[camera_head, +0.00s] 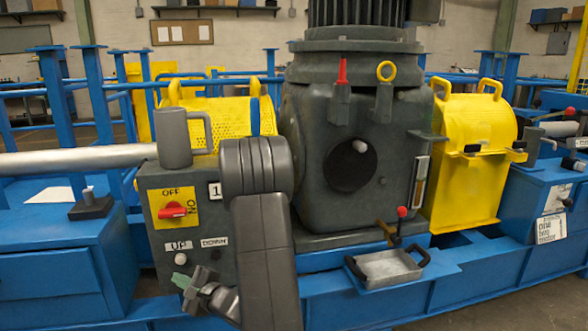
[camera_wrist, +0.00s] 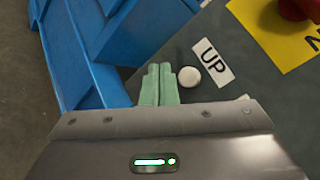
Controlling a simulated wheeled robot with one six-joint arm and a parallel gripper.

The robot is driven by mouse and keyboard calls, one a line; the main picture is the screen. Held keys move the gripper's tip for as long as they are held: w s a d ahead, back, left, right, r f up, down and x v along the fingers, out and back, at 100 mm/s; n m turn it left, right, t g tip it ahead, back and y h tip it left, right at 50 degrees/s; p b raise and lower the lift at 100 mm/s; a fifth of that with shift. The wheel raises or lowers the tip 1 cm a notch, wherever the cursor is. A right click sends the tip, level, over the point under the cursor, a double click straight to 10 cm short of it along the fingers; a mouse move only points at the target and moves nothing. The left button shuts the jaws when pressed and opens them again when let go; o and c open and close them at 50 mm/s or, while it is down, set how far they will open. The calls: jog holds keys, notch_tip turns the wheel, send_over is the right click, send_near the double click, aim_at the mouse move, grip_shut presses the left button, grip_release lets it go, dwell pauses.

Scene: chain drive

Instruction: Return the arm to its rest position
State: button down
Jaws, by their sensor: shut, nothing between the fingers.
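My gripper (camera_head: 181,281) is low in front of the grey control box (camera_head: 150,220), with my dark arm folded down to its right. In the wrist view its two pale green fingers (camera_wrist: 157,84) are together, with nothing between them. A round white button (camera_wrist: 189,77) shows just right of the fingertips, beside the UP label (camera_wrist: 212,62). In the head view the same button (camera_head: 180,258) is just above the fingertips. Whether the fingers touch the box cannot be told. My arm hides part of the box's right side.
A red rotary switch (camera_head: 173,210) on a yellow plate is above the button. A grey jug (camera_head: 187,137) stands on the box. The large grey gearbox (camera_head: 330,170) is right of my arm, with a metal tray (camera_head: 385,266) at its front. A blue frame (camera_head: 60,270) is at left.

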jog(key=shift+s+d+f+b, duration=0.1)
jog(key=shift+s+d+b, duration=0.15)
jog(key=shift+s, duration=0.5)
jog(key=shift+s+d+r+b, duration=0.1)
jog(key=shift+s+b, duration=0.1)
jog(key=shift+s, duration=0.5)
jog(key=shift+s+d+f+b, duration=0.1)
jog(key=shift+s+d+b, duration=0.15)
jog(key=shift+s, duration=0.5)
jog(key=shift+w, duration=0.1)
jog(key=w, duration=0.1)
jog(key=w+a+b, duration=0.1)
jog(key=w, duration=0.3)
jog(key=shift+w+a+f, duration=0.25)
jog(key=r+p, duration=0.1)
jog(key=p, duration=0.1)
jog(key=shift+w+p, duration=0.15)
jog(key=shift+p, duration=0.2)
jog(key=shift+w+p, duration=0.1)
jog(key=shift+p, duration=0.7)
